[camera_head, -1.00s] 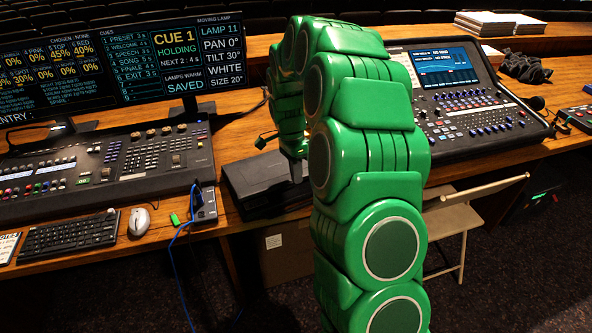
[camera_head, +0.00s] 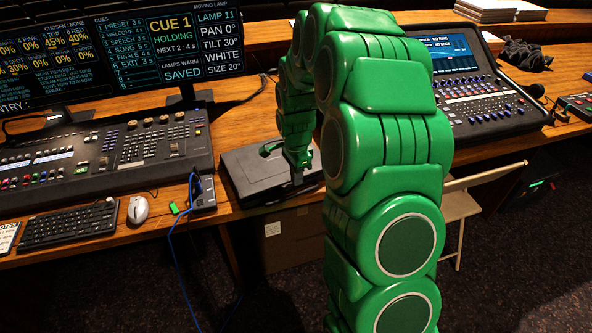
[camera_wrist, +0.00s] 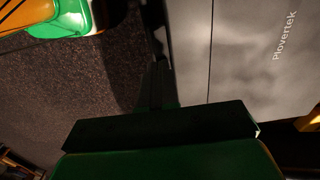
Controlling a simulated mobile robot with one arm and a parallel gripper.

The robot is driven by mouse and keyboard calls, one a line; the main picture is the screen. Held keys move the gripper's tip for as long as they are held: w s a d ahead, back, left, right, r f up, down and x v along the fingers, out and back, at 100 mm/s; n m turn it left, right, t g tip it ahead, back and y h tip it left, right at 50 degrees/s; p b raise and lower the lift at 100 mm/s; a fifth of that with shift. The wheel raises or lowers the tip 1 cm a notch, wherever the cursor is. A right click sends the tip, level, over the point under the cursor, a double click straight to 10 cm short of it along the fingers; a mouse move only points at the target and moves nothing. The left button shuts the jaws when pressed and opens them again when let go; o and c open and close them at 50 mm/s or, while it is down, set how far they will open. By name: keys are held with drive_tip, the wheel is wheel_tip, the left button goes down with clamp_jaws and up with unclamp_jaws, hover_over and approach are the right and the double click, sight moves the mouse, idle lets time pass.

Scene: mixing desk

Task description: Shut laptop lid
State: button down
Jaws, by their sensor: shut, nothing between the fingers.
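The laptop (camera_head: 252,172) is a dark, flat slab on the wooden desk, in the middle of the head view. Its lid looks down flat over the base; I cannot tell whether a thin gap is left. In the wrist view the grey lid (camera_wrist: 262,75) shows the word "Plovertek". My gripper (camera_head: 297,181) is shut and empty, pointing down at the laptop's front right part. I cannot tell whether its tips touch the lid. My green arm hides some of the desk to the right of the laptop. In the wrist view, the dark fingers (camera_wrist: 159,75) are beside the lid's edge.
A lighting console (camera_head: 110,150), keyboard (camera_head: 70,224), mouse (camera_head: 138,209) and small box with a blue cable (camera_head: 203,194) are on the left. A sound mixer (camera_head: 475,95) stands on the right. A folding chair (camera_head: 458,205) is below the desk's front edge.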

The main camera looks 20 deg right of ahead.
drive_tip(key=shift+s+f+t, duration=0.25)
drive_tip(key=shift+f+t, duration=0.15)
drive_tip(key=shift+f, duration=0.4)
drive_tip(key=shift+s+d+f, duration=0.1)
drive_tip(key=shift+f, duration=0.05)
wheel_tip(320, 180, up, 14)
drive_tip(key=s+a+r+n, duration=0.1)
drive_tip(key=s+n, duration=0.4)
drive_tip(key=s, duration=0.7)
drive_tip(key=s+a+r+n+g, duration=0.1)
drive_tip(key=s+r+n, duration=0.3)
drive_tip(key=s, duration=0.9)
drive_tip(key=s+a+r+n+g, duration=0.1)
drive_tip(key=s+a+r+n, duration=0.1)
drive_tip(key=s+n, duration=0.5)
drive_tip(key=s+a, duration=0.1)
drive_tip(key=s, duration=0.5)
drive_tip(key=shift+r, duration=0.15)
